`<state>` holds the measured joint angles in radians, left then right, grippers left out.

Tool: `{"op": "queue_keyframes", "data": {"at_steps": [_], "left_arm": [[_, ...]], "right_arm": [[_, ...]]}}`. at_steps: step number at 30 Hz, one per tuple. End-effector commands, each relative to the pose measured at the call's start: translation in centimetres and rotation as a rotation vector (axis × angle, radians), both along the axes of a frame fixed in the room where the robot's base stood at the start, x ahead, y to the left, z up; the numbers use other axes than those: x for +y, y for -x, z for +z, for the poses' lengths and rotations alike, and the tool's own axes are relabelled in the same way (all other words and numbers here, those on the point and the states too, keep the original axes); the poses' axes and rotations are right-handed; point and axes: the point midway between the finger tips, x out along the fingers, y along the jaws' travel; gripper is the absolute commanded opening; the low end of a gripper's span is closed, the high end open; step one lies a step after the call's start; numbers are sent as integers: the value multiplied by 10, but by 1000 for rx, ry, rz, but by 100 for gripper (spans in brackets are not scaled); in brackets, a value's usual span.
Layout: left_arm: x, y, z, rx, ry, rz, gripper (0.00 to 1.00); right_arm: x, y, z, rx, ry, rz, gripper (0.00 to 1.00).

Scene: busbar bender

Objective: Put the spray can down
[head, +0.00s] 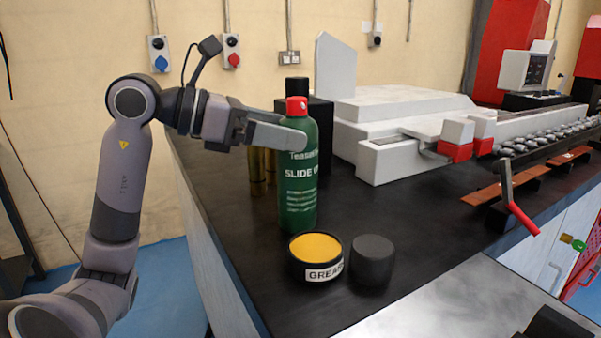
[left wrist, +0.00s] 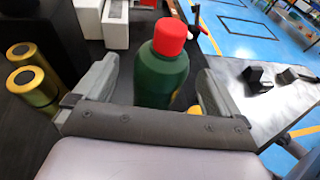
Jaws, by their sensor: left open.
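The green spray can (head: 299,180) with a red cap stands upright on the black bench top (head: 235,240), behind the grease tin. My left gripper (head: 292,132) is around the upper part of the can, just below the cap. In the left wrist view the can (left wrist: 162,75) is between the two spread fingers (left wrist: 155,95), with a gap visible on its right side. The gripper is open. The can's base seems to rest on the bench. My right gripper does not show clearly.
An open grease tin (head: 316,258) with yellow contents and a dark round lid (head: 372,261) sit in front of the can. Brass cylinders (head: 257,170) and a black box (head: 321,130) stand close behind it. A white machine (head: 400,125) fills the back.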

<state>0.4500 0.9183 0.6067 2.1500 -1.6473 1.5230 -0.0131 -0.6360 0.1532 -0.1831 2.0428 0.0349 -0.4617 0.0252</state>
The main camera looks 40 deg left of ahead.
Motion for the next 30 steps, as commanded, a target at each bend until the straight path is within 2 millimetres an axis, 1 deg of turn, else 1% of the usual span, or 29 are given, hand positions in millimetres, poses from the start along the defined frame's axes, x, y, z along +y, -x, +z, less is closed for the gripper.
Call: {"op": "queue_keyframes", "data": {"at_steps": [7,12,20,21,23,24,26,27,30], "left_arm": [[-16,-26,-6,-1,3,-4,98],[-23,-40,-13,-1,1,-2,98],[-24,-43,-15,-1,0,-1,98],[-24,-43,-15,-1,1,-1,95],[-24,-43,-15,-1,0,-1,76],[-24,-43,-15,-1,1,-1,62],[-24,-43,-15,-1,1,-1,43],[-24,-43,-15,-1,1,-1,30],[-24,-43,-14,-4,1,0,0]], "right_arm": [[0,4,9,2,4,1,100],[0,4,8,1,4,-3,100],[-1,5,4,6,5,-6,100],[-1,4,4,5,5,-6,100],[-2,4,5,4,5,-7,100],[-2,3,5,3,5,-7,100],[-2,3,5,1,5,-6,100],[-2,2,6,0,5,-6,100],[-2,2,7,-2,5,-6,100]]}}
